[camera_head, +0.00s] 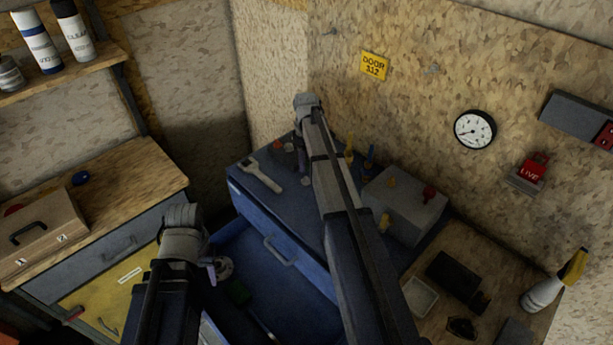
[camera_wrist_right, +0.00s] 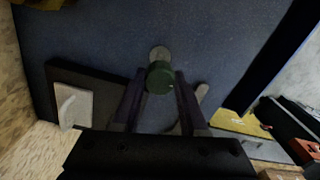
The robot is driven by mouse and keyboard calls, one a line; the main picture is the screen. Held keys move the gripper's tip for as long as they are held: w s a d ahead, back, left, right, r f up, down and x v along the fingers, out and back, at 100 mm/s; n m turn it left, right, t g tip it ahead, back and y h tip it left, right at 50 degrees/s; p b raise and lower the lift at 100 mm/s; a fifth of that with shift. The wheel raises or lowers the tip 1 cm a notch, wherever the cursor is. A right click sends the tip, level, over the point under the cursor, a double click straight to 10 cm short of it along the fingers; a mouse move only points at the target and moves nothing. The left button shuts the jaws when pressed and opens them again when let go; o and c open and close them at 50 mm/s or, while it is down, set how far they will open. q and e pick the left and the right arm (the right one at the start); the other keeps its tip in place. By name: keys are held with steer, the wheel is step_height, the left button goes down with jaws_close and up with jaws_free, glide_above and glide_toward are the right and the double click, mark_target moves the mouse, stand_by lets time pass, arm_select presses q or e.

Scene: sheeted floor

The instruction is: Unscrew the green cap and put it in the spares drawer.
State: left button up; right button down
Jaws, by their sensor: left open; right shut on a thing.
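In the right wrist view, a round green cap (camera_wrist_right: 160,78) sits between the fingers of my right gripper (camera_wrist_right: 160,90), which is shut on it. A pale grey round piece (camera_wrist_right: 159,53) shows just beyond the cap; I cannot tell whether they touch. My left gripper (camera_head: 212,271) is open and empty, over the drawer's left side.
A wrench (camera_head: 262,177) lies on the blue cabinet top (camera_head: 243,167). A grey box (camera_head: 405,205) with coloured knobs stands right of my right arm. At left are a wooden bench (camera_head: 125,190) and toolbox (camera_head: 42,235). A tray (camera_head: 420,297) is at lower right.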

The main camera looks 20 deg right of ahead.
steer(key=shift+r+p, duration=1.25)
steer(key=shift+r, duration=0.25)
steer(key=shift+f, duration=0.15)
step_height(320, 180, down, 3)
steer(key=b, duration=0.3)
